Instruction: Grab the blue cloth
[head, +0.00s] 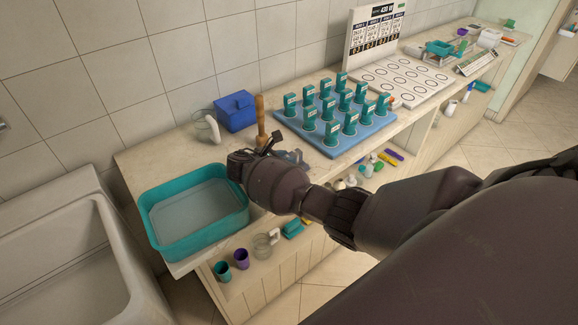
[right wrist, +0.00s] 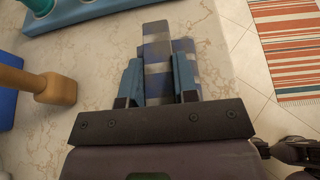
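The blue cloth (right wrist: 157,42), checked in blue, grey and whitish bands, lies on the pale stone counter in the right wrist view. Part of it shows between and beyond the fingers of my right gripper (right wrist: 158,83), and part shows to the right of the right finger. The two blue fingers are apart, one on each side of the cloth's middle strip. I cannot tell how far above the counter they are. In the head view my right arm and hand hide most of this spot; only a bluish patch (head: 292,157) shows there. My left gripper is not in view.
A wooden-handled tool (head: 261,118) stands close by the hand. A blue tray (head: 335,147) with several teal pieces is behind it, a teal basin (head: 160,238) to the left, a blue box (head: 236,111) at the wall. The counter's front edge is near; a striped rug (right wrist: 290,48) lies below.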

